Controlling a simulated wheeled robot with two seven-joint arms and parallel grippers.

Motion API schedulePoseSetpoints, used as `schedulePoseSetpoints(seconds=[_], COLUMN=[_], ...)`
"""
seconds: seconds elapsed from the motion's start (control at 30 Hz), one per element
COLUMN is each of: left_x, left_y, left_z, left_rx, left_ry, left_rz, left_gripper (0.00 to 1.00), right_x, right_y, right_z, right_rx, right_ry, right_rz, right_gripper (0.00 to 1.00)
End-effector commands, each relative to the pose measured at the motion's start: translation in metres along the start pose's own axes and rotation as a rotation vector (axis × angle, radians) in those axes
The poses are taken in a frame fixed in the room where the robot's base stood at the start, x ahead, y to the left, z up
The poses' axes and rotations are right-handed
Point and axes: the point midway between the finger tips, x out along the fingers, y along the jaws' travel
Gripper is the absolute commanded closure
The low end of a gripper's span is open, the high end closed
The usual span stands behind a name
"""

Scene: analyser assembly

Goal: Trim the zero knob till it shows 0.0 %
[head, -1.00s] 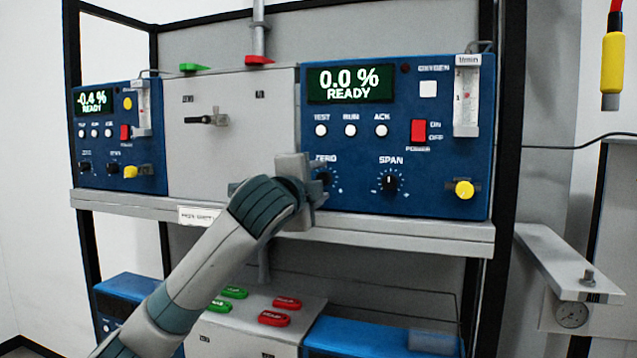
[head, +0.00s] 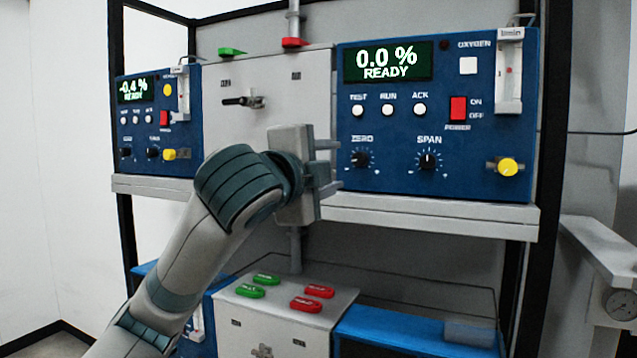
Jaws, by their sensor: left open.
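The zero knob (head: 360,159) is a small black dial under the ZERO label on the right blue oxygen analyser (head: 400,185). The analyser's display (head: 388,61) reads 0.0 % and READY. My left gripper (head: 334,166) is open, its two fingers pointing right. It is left of the zero knob and apart from it, with nothing between the fingers. The knob is in full view. My right gripper is not in view.
The span knob (head: 428,160) and a yellow knob (head: 508,167) are farther right on the panel. A second blue analyser (head: 140,172) at left reads -0.4 %. The shelf edge (head: 440,220) runs below. Green and red tags (head: 312,304) lie on a lower grey box.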

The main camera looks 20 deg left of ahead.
Motion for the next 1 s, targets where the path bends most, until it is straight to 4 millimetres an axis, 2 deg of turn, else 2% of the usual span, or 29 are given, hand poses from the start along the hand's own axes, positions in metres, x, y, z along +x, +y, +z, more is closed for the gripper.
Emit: schedulePoseSetpoints(seconds=[0.1, 0.3, 1.0], left_x=[-0.021, -0.04, -0.042], left_y=[0.002, 0.001, 0.004], left_z=[0.0, 0.0, 0.0], left_rx=[0.002, 0.001, -0.004], left_ry=[0.001, 0.0, 0.001], left_rz=[-0.004, -0.001, 0.006], left_gripper=[0.57, 0.57, 0.57], right_x=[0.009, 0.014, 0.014], right_y=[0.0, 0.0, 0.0], right_z=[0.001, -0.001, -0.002], right_rx=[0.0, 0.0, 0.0], right_ry=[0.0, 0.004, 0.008], right_rz=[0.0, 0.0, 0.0], right_gripper=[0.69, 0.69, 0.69])
